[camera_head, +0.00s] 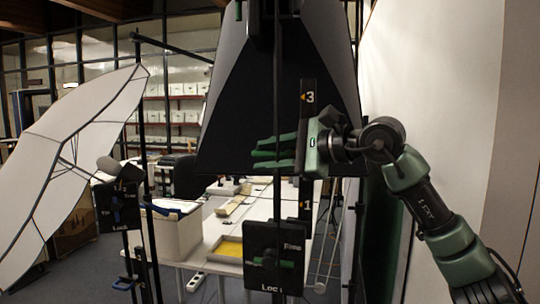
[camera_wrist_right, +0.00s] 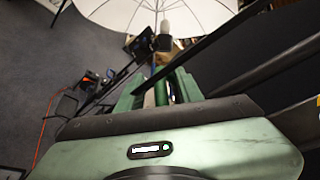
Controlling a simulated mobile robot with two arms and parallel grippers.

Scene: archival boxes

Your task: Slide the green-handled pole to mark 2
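The green-handled pole (camera_head: 277,205) stands upright in the middle of the head view, in front of a dark softbox. Its green handle (camera_head: 268,154) points sideways between the fingers of my right gripper (camera_head: 272,154). The handle also shows between the fingers in the right wrist view (camera_wrist_right: 160,92). Narrow gaps seem to remain beside it, so the fingers look open around it. A dark mark strip behind shows mark 3 (camera_head: 309,97) above the gripper and mark 1 (camera_head: 305,208) below. Mark 2 is hidden behind my gripper. My left gripper is not in view.
A black lock box (camera_head: 274,257) labelled Free and Lock, with a green lever, sits low on the pole. A blue-levered lock box (camera_head: 118,207) and white umbrella (camera_head: 70,150) stand left. A white table (camera_head: 212,258) lies behind; a pale wall is right.

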